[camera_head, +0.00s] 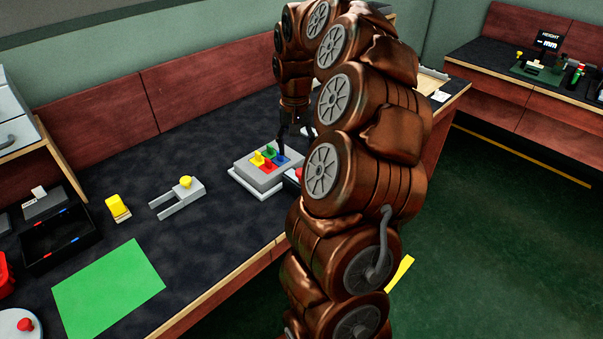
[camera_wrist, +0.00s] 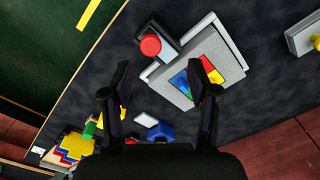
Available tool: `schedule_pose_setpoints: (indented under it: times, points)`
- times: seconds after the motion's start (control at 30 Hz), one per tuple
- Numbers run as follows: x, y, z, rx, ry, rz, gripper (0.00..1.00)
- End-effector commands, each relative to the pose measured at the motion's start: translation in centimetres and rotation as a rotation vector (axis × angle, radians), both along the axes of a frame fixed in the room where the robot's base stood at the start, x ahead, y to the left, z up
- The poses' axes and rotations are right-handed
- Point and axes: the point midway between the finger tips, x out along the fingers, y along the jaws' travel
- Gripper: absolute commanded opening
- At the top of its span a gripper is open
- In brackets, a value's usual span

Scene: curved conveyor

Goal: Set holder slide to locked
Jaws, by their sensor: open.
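A light grey holder (camera_head: 258,172) stands on the dark table, with yellow, green, red and blue squares on top. In the wrist view the holder (camera_wrist: 218,48) lies at upper right of centre. A slide with a round red knob (camera_wrist: 151,45) is at its side. In the head view only a bit of red (camera_head: 298,174) shows beside the holder, mostly behind my arm. My gripper (camera_wrist: 165,83) is open and empty, its fingers over the table and the holder's edge. In the head view my gripper (camera_head: 288,143) is at the holder's far right side, partly hidden. I cannot tell whether the slide is locked.
A grey fork-shaped part with a yellow knob (camera_head: 186,182) and a yellow block (camera_head: 117,207) lie to the left. A green mat (camera_head: 108,287) and a black tray (camera_head: 58,240) are nearer. A blue block (camera_wrist: 160,132) and coloured bricks (camera_wrist: 72,148) show in the wrist view.

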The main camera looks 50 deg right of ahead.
Motion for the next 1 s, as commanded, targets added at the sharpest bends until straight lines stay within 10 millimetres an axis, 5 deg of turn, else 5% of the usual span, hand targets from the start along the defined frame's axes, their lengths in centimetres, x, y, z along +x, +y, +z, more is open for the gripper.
schedule_pose_setpoints:
  times: [0.2, 0.8, 1.0]
  points:
    - [-0.2, -1.9, -1.2, -0.004, 0.006, -0.046, 0.60]
    - [-0.3, -1.8, -7.8, -0.004, 0.004, -0.044, 0.60]
    - [-0.3, -1.8, -8.7, -0.003, 0.004, -0.044, 0.60]
